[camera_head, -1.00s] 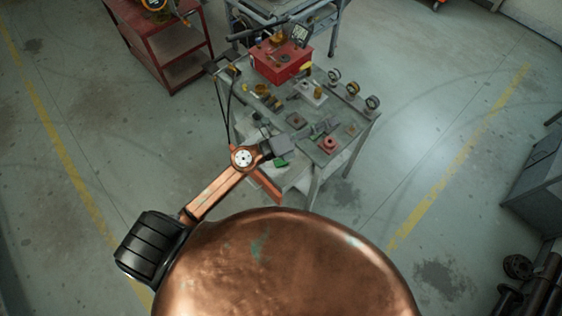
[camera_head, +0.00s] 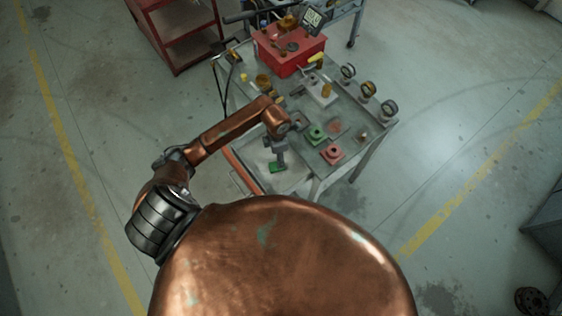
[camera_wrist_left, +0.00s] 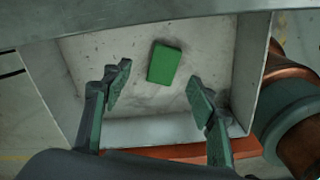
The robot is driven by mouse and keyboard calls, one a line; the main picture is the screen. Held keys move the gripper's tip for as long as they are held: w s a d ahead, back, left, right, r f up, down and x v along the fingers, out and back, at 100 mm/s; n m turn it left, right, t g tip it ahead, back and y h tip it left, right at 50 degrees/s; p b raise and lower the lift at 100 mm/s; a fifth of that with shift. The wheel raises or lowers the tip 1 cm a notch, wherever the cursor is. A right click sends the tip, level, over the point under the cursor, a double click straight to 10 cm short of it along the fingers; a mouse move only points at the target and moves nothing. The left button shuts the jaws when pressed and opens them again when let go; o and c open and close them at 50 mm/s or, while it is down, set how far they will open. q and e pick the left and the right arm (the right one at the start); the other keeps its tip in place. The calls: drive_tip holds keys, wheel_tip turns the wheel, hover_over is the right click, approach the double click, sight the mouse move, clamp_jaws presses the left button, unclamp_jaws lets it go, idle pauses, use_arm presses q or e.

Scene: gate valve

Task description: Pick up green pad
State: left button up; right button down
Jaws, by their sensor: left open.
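The green pad (camera_wrist_left: 164,63) is a small flat rectangular block. It lies on the floor of a pale, walled tray (camera_wrist_left: 215,55) in the left wrist view. In the head view the pad (camera_head: 277,168) shows at the front of the bench, just below my left gripper (camera_head: 278,160). My left gripper (camera_wrist_left: 159,76) is open and empty, with one finger to each side of the pad in the wrist view and the pad a little beyond the fingertips. The fingers look apart from the pad. My right gripper is in neither view.
On the bench stand a green-based part (camera_head: 316,134), a red-based part (camera_head: 333,154), a red box (camera_head: 290,50) and several gauges along the right edge (camera_head: 368,90). The tray's walls rise around the pad. A red shelf unit (camera_head: 178,32) stands behind left.

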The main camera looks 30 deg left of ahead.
use_arm(q)
drive_tip(key=f, duration=0.2)
drive_tip(key=d+f, duration=0.1)
drive_tip(key=shift+f, duration=0.4)
wheel_tip(320, 180, down, 3)
drive_tip(key=shift+f, duration=0.1)
drive_tip(key=c, duration=0.9)
drive_tip(key=shift+c, duration=0.5)
drive_tip(key=shift+a+r, duration=0.1)
drive_tip(key=shift+r, duration=0.35)
wheel_tip(320, 180, up, 3)
drive_tip(key=shift+f, duration=0.15)
drive_tip(key=s+d+r, duration=0.2)
drive_tip(key=s+r, duration=0.2)
drive_tip(key=s, duration=0.2)
drive_tip(key=s+d+r, duration=0.3)
drive_tip(key=s+r, duration=0.2)
drive_tip(key=s, duration=0.2)
drive_tip(key=shift+d+r+p, duration=0.2)
drive_tip(key=shift+d+p, duration=0.15)
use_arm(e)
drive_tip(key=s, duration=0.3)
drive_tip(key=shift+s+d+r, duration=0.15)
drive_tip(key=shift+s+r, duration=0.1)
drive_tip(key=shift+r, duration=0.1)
